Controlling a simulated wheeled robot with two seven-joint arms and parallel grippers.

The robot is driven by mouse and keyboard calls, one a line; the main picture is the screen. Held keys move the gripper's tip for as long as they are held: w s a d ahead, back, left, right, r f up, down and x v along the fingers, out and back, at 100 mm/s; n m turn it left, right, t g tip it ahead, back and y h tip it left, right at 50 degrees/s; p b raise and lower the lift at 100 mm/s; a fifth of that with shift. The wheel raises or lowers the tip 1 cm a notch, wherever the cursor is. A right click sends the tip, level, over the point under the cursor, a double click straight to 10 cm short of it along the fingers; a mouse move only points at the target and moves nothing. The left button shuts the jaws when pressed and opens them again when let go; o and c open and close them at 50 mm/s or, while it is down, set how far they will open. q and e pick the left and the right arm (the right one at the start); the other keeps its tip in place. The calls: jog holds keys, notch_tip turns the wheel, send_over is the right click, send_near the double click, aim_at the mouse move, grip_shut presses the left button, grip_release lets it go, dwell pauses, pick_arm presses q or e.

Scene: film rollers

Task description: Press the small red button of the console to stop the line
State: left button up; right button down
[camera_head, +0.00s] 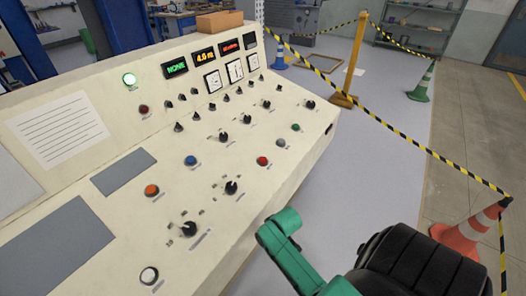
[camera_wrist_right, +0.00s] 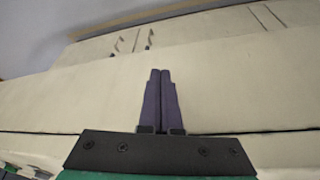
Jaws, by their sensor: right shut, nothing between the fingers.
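The console (camera_head: 120,235) is a cream sloped panel that fills the left half of the head view. A red button (camera_head: 262,161) sits on its right part, and a smaller dark red button (camera_head: 144,109) sits near the upper left, below a lit green lamp. I cannot tell for sure which is the task's button. My right gripper (camera_wrist_right: 160,72) is shut and empty in the right wrist view, in front of a cream surface; contact cannot be judged. In the head view my green right arm is beside the console's right edge, with its fingers not discernible. My left gripper is not in view.
Blue (camera_head: 190,160), green (camera_head: 295,127), orange (camera_head: 152,190) and white (camera_head: 149,275) buttons and several black knobs share the panel. Grey floor lies right of the console.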

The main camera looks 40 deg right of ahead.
notch_tip(320, 180, up, 11)
jog(key=w+d+p, duration=0.2)
notch_tip(320, 180, up, 14)
jog(key=m+t+p, duration=0.2)
jog(key=m+t, duration=0.5)
jog(key=m, duration=0.3)
send_over(263, 160)
jog(key=s, duration=0.4)
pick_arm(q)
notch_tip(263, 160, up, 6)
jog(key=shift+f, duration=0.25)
pick_arm(e)
jog(key=shift+w+d, duration=0.1)
jog(key=shift+d, duration=0.2)
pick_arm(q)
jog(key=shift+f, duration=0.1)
pick_arm(e)
jog(key=shift+f, duration=0.1)
jog(key=f+b, duration=0.2)
jog(key=w+f+b, duration=0.1)
jog(key=f+b, duration=0.5)
jog(key=shift+w+a, duration=0.2)
jog(key=shift+w, duration=0.15)
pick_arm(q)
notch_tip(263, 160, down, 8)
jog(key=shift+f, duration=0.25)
pick_arm(e)
jog(key=shift+w+f, duration=0.15)
jog(key=shift+f, duration=0.1)
